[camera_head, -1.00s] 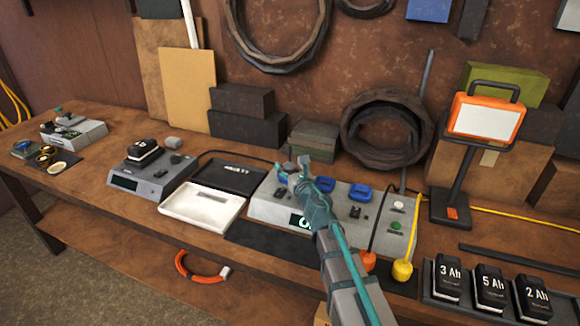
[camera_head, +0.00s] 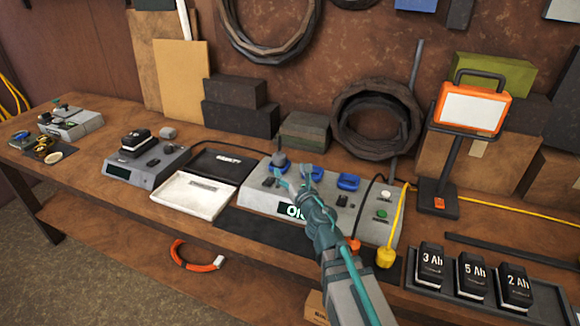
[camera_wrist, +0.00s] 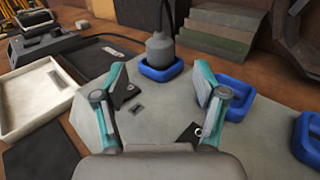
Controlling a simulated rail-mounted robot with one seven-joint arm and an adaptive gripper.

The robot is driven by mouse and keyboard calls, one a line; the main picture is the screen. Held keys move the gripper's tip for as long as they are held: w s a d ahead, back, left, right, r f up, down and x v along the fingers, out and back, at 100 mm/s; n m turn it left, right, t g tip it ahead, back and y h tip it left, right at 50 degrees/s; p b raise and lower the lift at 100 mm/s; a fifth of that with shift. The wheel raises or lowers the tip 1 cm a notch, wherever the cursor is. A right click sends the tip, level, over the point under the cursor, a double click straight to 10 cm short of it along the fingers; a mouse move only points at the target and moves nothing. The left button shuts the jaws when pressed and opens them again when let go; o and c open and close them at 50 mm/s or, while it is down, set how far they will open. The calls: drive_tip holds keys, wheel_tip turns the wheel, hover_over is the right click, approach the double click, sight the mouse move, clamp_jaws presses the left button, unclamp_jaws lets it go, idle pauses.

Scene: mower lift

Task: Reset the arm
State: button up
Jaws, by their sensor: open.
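My gripper (camera_head: 292,182) is open and empty above the grey control box (camera_head: 262,199) in the head view. In the wrist view, the two teal-and-grey fingers of my gripper (camera_wrist: 162,98) stand apart over the box's sloped top (camera_wrist: 150,130). A grey plug with a dark cable (camera_wrist: 160,47) sits in the left blue socket (camera_wrist: 160,73), beyond the fingers. Two other blue sockets on the box are empty, the middle one (camera_wrist: 237,104) just past the right finger. The display on the box is partly hidden by my gripper.
A white tray (camera_head: 193,194) and a black tray (camera_head: 221,169) lie left of the box. A charger with a battery (camera_head: 146,159) stands farther left. Batteries marked 3 Ah, 5 Ah and 2 Ah (camera_head: 473,275) stand at the right. An orange work lamp (camera_head: 471,108) stands behind them.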

drive_tip(key=shift+s+d, duration=0.25)
drive_tip(key=shift+s, duration=0.25)
